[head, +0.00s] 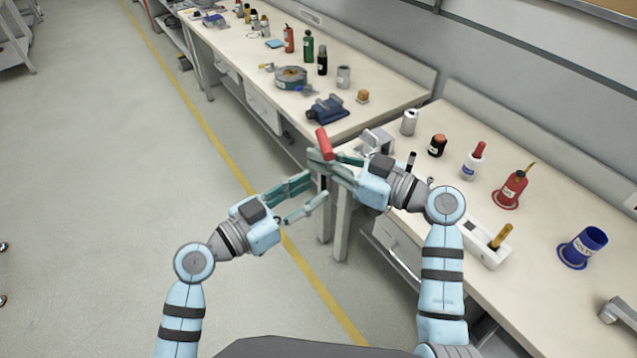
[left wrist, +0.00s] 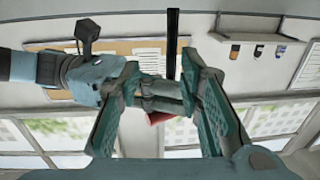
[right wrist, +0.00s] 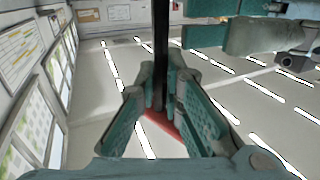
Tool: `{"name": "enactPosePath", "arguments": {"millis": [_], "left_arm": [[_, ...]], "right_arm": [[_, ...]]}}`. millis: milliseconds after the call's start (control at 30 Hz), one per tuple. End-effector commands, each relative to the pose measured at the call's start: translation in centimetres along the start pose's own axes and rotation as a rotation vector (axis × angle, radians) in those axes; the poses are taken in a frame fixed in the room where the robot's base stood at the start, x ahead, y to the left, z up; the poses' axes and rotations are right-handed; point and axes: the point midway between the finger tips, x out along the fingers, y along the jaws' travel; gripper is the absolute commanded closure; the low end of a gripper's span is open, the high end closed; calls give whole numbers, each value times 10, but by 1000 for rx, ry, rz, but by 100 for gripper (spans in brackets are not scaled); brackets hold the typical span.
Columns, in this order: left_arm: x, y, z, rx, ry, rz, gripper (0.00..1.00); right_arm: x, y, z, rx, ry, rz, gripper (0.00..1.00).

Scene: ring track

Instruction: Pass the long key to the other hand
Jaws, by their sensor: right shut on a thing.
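The long key has a red handle (head: 324,144) and a thin black shaft (head: 324,185). My right gripper (head: 318,164) is shut on it just below the handle, and the shaft hangs down. In the right wrist view the black shaft (right wrist: 161,45) runs between the fingers, with the red handle (right wrist: 160,130) behind them. My left gripper (head: 320,184) is open, with its fingers on either side of the shaft's line, close below my right fingers. In the left wrist view the shaft (left wrist: 173,40) lies between its spread fingertips; contact cannot be told.
A bench (head: 480,232) at the right holds a red-based bottle (head: 512,188), a blue cup (head: 585,245) and a white tray (head: 487,246). The far bench carries a blue vise (head: 327,108) and several bottles.

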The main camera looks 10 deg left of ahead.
Motion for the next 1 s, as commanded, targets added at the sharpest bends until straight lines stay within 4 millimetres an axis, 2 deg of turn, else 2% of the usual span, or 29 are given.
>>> {"name": "enactPosePath", "arguments": {"millis": [100, 200, 500, 733, 933, 1000], "left_arm": [[25, 0, -1, -3, 3, 2, 67], [38, 1, -1, -1, 1, 3, 67], [44, 1, 0, 1, -1, 4, 67], [44, 2, 0, 0, -1, 6, 100], [44, 2, 0, -1, -1, 9, 100], [44, 2, 0, -1, -1, 8, 100]], "right_arm": [[0, 0, 0, 0, 1, 0, 100], [0, 0, 0, 0, 1, 0, 100], [0, 0, 0, 0, 1, 0, 100], [0, 0, 0, 0, 1, 1, 100], [0, 1, 0, -1, 1, 3, 100], [0, 1, 0, -1, 1, 3, 84]]}}
